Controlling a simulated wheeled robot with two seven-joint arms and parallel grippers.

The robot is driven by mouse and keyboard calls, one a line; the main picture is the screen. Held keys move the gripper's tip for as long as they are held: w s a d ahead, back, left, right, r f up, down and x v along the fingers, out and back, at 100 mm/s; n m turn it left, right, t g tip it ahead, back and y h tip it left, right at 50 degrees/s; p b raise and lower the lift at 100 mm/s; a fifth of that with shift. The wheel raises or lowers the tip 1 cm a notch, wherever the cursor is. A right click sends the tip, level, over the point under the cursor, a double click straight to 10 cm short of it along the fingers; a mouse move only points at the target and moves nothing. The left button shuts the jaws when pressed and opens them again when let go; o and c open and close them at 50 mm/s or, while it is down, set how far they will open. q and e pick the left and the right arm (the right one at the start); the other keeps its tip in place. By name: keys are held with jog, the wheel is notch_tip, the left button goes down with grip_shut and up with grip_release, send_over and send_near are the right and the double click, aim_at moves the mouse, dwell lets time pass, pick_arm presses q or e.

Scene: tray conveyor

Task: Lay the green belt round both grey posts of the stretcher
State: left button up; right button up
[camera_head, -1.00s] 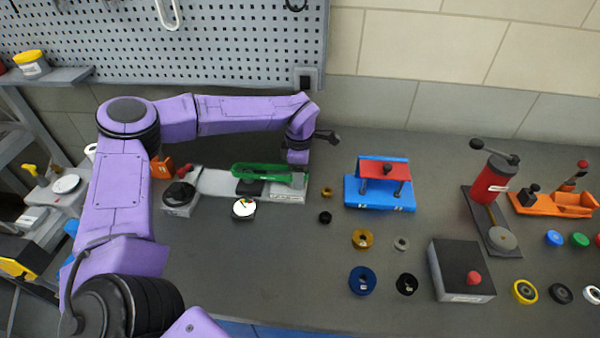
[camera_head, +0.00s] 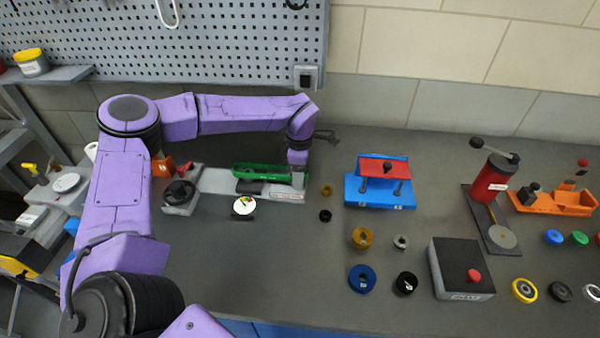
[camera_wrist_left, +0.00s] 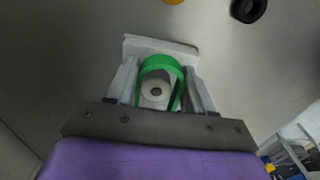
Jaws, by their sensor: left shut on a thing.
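The green belt (camera_head: 262,171) is a long loop lying lengthwise along the pale stretcher (camera_head: 215,181) at the back left of the bench. My left gripper (camera_head: 298,172) is at the stretcher's right end, pointing down. It is shut on the belt's right end. In the left wrist view the belt (camera_wrist_left: 160,63) curves between the two fingers (camera_wrist_left: 160,88). A grey post with a round top (camera_wrist_left: 155,91) shows inside this loop. I cannot tell whether the belt's left end is round the other post. My right gripper is not in view.
A dial gauge (camera_head: 243,206) stands just in front of the stretcher. A blue and red fixture (camera_head: 380,190) stands to its right. Several rings and rollers lie beyond, with a dark box with a red button (camera_head: 460,270). The front left of the bench is clear.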

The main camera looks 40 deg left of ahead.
pick_arm(q)
jog(key=shift+f, duration=0.4)
jog(key=o, duration=1.4)
jog(key=shift+r, duration=0.1)
notch_tip(320, 180, up, 10)
jog(key=shift+w+r+b, duration=0.1)
jog(key=shift+r+b, duration=0.15)
jog(key=shift+b, duration=0.85)
